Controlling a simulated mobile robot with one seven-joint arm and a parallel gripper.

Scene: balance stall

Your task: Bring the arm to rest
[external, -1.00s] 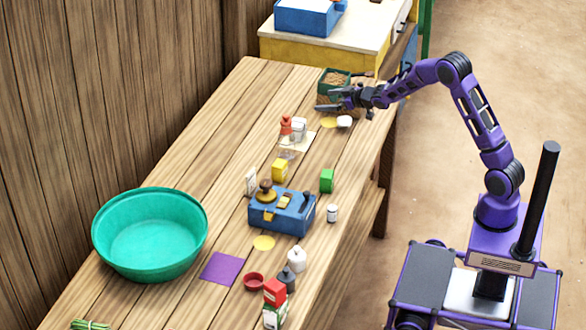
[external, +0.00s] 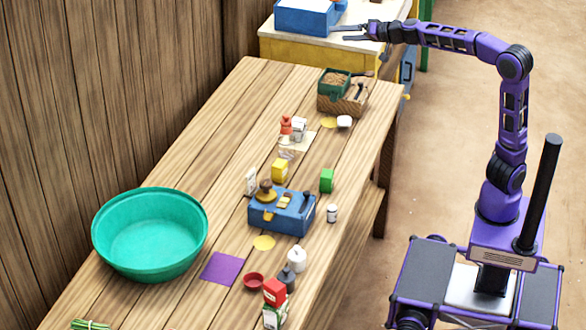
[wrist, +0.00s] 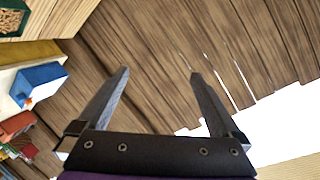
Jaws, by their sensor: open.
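My purple arm reaches out to the left from its base in the external view. My gripper (external: 343,33) is open and empty, raised above the far end of the wooden table, in front of the yellow counter in the picture. In the wrist view, my gripper (wrist: 158,85) shows two dark fingers spread wide with nothing between them. Behind them are wooden wall planks and a bright gap.
The wooden table (external: 195,140) holds a brown crate with a green box (external: 333,82), a blue balance box (external: 290,222), small packets and a teal basin (external: 150,262). A yellow counter (external: 300,55) with a blue box (external: 303,18) stands behind.

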